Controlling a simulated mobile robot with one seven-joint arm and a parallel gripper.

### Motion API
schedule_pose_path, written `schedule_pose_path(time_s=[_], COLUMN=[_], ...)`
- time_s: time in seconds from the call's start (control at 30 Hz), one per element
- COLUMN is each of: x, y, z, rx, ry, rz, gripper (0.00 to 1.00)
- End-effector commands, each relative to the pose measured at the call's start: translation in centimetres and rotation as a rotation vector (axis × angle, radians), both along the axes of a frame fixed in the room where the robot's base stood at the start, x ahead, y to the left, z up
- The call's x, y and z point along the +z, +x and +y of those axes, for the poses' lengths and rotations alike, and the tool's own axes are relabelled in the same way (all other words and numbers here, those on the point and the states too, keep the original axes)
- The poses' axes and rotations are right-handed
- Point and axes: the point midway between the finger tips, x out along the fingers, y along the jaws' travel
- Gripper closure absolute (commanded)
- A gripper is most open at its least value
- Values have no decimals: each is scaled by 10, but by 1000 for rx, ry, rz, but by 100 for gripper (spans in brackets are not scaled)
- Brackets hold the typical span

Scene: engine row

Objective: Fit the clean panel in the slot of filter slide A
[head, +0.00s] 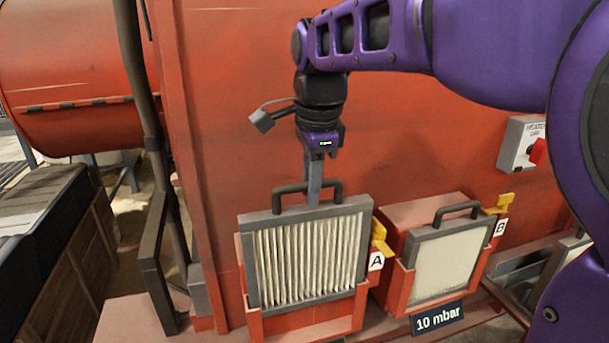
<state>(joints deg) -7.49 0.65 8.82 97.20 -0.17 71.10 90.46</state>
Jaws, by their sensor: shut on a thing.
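The clean panel (308,255) has pale pleats, a grey frame and a black handle (281,196) on top. It stands nearly upright at filter slide A (310,321), a red holder with an "A" tag, with its lower part within the holder's outline. I cannot tell whether its bottom edge rests fully in the slot. My gripper (313,192) points down from above and is shut on the panel's handle. The fingers hide part of the handle. A yellow catch (380,237) sits at the slide's upper right, above the tag.
Filter slide B (397,287) stands to the right, holding a greyish panel (445,265) with its own handle and yellow catch (497,205). A switch box (522,144) is on the red wall. A dark upright plate (156,262) stands at left.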

Motion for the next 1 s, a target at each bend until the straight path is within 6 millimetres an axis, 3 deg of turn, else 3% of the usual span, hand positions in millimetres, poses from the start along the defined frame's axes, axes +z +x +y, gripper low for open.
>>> schedule_pose_path(time_s=[1.0], x=[-24], y=[0], z=[0], rx=[0], ry=[1], rz=[-3], gripper=[100])
